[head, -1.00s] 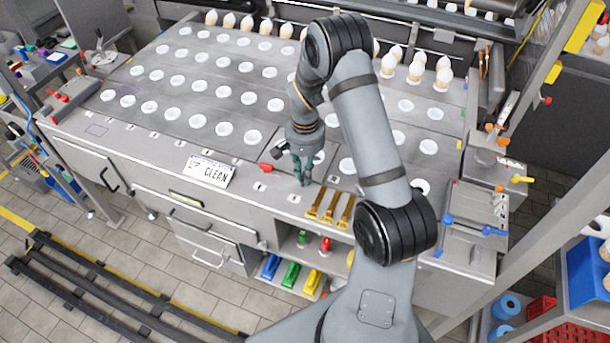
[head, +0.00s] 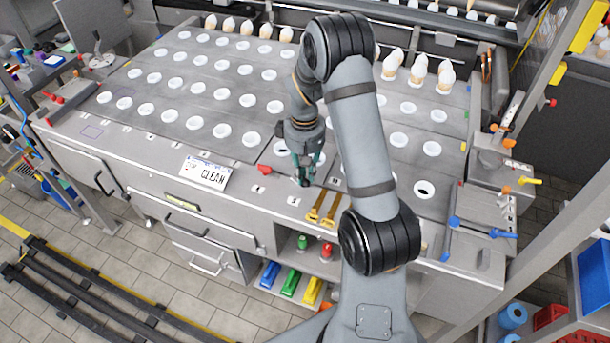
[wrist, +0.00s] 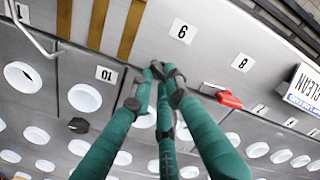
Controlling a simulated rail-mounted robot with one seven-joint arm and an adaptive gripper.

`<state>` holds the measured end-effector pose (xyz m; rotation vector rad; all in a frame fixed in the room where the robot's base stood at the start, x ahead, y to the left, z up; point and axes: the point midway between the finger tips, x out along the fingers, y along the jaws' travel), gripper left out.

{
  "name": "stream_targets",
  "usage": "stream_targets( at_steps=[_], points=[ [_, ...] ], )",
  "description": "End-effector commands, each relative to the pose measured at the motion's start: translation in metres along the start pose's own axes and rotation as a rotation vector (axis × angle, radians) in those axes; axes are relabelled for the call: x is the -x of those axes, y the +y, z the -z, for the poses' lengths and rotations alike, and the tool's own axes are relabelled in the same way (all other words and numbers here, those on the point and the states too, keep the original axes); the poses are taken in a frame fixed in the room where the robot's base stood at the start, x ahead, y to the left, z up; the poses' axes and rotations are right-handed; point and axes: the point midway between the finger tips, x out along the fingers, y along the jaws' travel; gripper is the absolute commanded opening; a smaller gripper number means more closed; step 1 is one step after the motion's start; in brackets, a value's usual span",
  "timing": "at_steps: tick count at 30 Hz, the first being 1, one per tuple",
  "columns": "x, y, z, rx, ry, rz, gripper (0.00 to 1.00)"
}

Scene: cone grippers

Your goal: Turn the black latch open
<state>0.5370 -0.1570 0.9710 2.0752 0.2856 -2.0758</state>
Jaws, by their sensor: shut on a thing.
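My gripper (head: 304,178) has green fingers with dark tips and reaches down to the front strip of the grey work surface. In the wrist view my gripper (wrist: 162,78) has its fingers drawn together, shut on the black latch below the label 6 (wrist: 181,31). The latch is almost wholly hidden by the dark fingertips, so its angle cannot be told. A red latch (wrist: 226,98) lies just right of the fingers in the wrist view. In the head view the red latch (head: 268,168) is left of them.
Brass-coloured strips (head: 324,208) lie right of the gripper in the head view. A CLEAN sign (head: 207,174) lies to the left. White round holders (head: 252,139) fill the surface behind. A dark knob (wrist: 77,125) shows in the wrist view.

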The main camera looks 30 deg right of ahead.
Motion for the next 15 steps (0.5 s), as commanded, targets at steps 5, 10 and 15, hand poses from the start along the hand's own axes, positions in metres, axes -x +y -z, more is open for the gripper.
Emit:
stream_targets(
  at_steps=[5,10,15],
  points=[
    [-0.0001,0.0003,0.0016,0.154,0.002,-0.002,0.00],
    [0.0001,0.0002,0.0019,0.277,0.002,-0.002,0.00],
    [0.0002,0.0000,0.0022,0.367,0.001,-0.001,0.00]
  ],
)
